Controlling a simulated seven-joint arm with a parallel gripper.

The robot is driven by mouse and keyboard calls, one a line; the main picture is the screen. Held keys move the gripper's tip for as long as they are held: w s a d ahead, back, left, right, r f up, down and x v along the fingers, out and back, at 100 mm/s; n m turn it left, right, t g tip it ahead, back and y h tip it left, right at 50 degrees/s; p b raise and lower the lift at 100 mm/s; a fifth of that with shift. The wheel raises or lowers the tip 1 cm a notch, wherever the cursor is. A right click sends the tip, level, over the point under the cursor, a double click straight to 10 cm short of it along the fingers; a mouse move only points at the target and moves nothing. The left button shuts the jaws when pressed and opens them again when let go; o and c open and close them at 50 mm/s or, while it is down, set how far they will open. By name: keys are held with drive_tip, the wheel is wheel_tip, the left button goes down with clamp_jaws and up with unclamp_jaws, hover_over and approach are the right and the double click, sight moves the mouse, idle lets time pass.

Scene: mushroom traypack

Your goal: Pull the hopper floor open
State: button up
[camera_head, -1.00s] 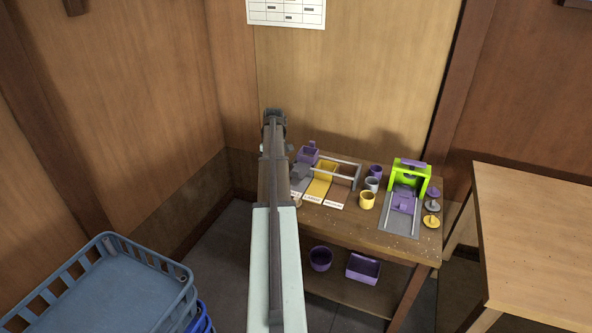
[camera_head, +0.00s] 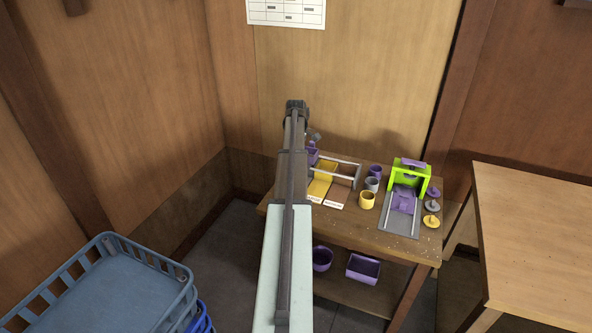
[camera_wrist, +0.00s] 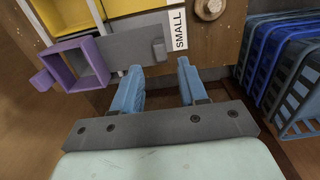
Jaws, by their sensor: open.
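A purple square box (camera_wrist: 78,66) with a short side tab (camera_wrist: 43,82), which looks like the hopper, sits on a grey lane at the left of the wrist view. I cannot tell its floor apart from the lane. The grey lane (camera_wrist: 125,46) has a small raised grey block (camera_wrist: 158,49) near the "SMALL" label (camera_wrist: 179,30). My gripper (camera_wrist: 160,72) has two blue fingers, apart and empty, with their tips close to the lane's labelled end. In the head view the box (camera_head: 312,154) is partly hidden by my arm.
The bench holds a yellow lane (camera_head: 320,186), several cups, such as a yellow cup (camera_head: 367,200), and a green press (camera_head: 409,176) to the right. Blue crates (camera_wrist: 285,65) stand at right in the wrist view. A round knob (camera_wrist: 208,8) is at the top.

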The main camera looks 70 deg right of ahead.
drive_tip(key=shift+f, duration=3.1)
clamp_jaws()
